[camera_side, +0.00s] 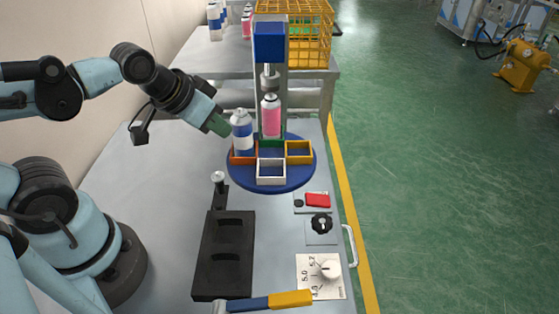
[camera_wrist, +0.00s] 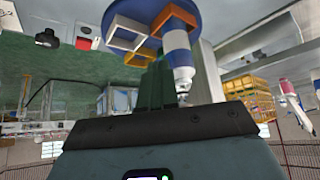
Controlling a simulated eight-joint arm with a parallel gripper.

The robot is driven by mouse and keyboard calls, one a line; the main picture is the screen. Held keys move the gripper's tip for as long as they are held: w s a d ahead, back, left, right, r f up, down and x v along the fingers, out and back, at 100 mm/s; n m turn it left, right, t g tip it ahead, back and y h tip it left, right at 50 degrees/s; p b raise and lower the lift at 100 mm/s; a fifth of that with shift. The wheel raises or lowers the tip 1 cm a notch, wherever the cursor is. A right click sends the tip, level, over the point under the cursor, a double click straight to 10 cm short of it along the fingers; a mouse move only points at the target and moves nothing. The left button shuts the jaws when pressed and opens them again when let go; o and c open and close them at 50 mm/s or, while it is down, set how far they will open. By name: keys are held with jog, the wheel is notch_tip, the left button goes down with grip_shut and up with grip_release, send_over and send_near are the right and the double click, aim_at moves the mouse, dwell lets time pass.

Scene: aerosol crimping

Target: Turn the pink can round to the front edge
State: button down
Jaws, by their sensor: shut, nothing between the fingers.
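The pink can (camera_side: 271,118) stands upright in the green holder (camera_side: 279,141) at the back of the blue turntable (camera_side: 285,184), under the press head (camera_side: 269,81). A blue-and-white can (camera_side: 242,134) stands in the orange holder (camera_side: 236,160) at the left; it also shows in the wrist view (camera_wrist: 177,45). The white holder (camera_side: 271,178) at the front and the yellow holder (camera_side: 299,153) at the right are empty. My gripper (camera_side: 222,127) is shut and empty, close to the upper left side of the blue-and-white can. I cannot tell whether they touch.
A black fixture block (camera_side: 227,232) and a small post (camera_side: 219,178) stand in front of the turntable. A red button (camera_side: 317,200) and knobs (camera_side: 321,223) lie front right. A yellow crate (camera_side: 312,45) and more cans (camera_side: 214,21) stand on the back table.

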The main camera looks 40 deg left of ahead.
jog(key=c, duration=1.5)
grip_release()
jog(key=shift+w+d, duration=0.1)
jog(key=shift+d, duration=0.1)
jog(key=o, duration=0.9)
jog(key=w+d+r+n+g+h, duration=0.1)
jog(key=w+d+r+n+g, duration=0.1)
jog(key=d+n, duration=0.3)
jog(key=w+d+g, duration=0.1)
jog(key=d, duration=0.2)
jog(key=shift+w+d+r+g, duration=0.2)
jog(key=shift+w+d+g, duration=0.1)
jog(key=shift+w, duration=0.05)
jog(key=n+g+y, duration=0.1)
jog(key=n+g, duration=0.3)
jog(key=n, duration=0.2)
send_over(322, 221)
notch_tip(322, 221, down, 2)
notch_tip(322, 221, down, 12)
jog(key=shift+r, duration=0.1)
jog(key=c, duration=1.1)
